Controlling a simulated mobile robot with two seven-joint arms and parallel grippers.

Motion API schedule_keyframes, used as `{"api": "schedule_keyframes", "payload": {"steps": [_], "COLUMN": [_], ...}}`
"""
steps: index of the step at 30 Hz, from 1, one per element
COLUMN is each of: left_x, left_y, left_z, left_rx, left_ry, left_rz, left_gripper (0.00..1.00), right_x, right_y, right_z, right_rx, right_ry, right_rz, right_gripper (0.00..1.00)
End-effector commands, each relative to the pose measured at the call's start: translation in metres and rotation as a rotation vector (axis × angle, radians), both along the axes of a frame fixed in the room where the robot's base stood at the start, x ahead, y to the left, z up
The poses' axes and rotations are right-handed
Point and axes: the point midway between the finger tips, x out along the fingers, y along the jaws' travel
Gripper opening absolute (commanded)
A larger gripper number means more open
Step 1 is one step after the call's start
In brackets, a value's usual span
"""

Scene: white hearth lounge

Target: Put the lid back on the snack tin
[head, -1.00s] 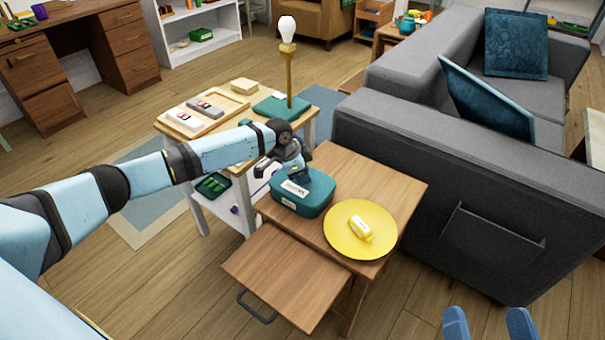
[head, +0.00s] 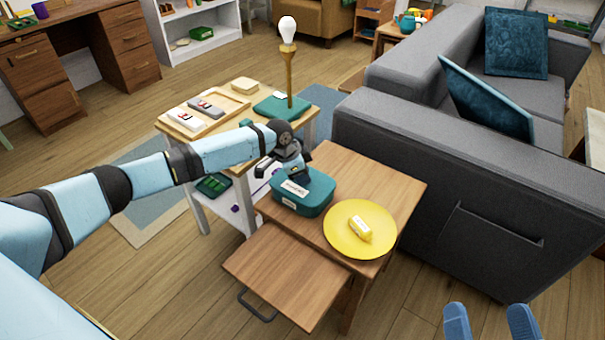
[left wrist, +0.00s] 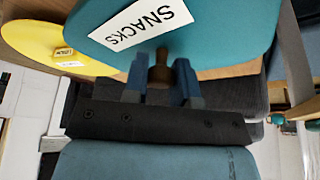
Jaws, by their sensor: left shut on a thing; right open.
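The teal snack tin (head: 312,208) stands on the wooden side table (head: 385,175), with a small white label on its front. Its teal lid (head: 318,181) is at the tin's top, lined up with it. I cannot tell whether it is fully seated. In the left wrist view the lid (left wrist: 225,25) shows a white SNACKS label and a brown knob (left wrist: 160,72). My left gripper (head: 297,168) is shut on this knob; its fingers also show in the left wrist view (left wrist: 160,82). My right gripper (head: 490,322) is open and empty at the bottom right, away from the table.
A yellow plate (head: 340,238) with a small yellow packet (head: 360,229) stands right beside the tin. A pulled-out wooden leaf (head: 285,270) is in front. Behind are a table with a lamp (head: 290,70) and a tray (head: 238,100). A grey sofa (head: 440,180) is at the right.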

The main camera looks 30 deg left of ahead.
Motion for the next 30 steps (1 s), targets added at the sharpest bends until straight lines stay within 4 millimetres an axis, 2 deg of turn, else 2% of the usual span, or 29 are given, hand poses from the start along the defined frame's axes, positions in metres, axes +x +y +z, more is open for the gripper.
{"api": "schedule_keyframes", "payload": {"steps": [15,30], "left_x": [0.0005,0.0003], "left_y": [-0.001,-0.0006], "left_z": [-0.001,-0.0023], "left_rx": [-0.001,-0.001], "left_ry": [-0.001,-0.001], "left_rz": [-0.001,0.0], "left_gripper": [0.0,0.0], "right_x": [0.0001,0.0], "right_y": [0.0,0.0], "right_z": [0.008,0.008], "right_rx": [0.0,0.0], "right_ry": [0.0,0.0], "right_rz": [0.0,0.0], "right_gripper": [1.0,1.0]}}
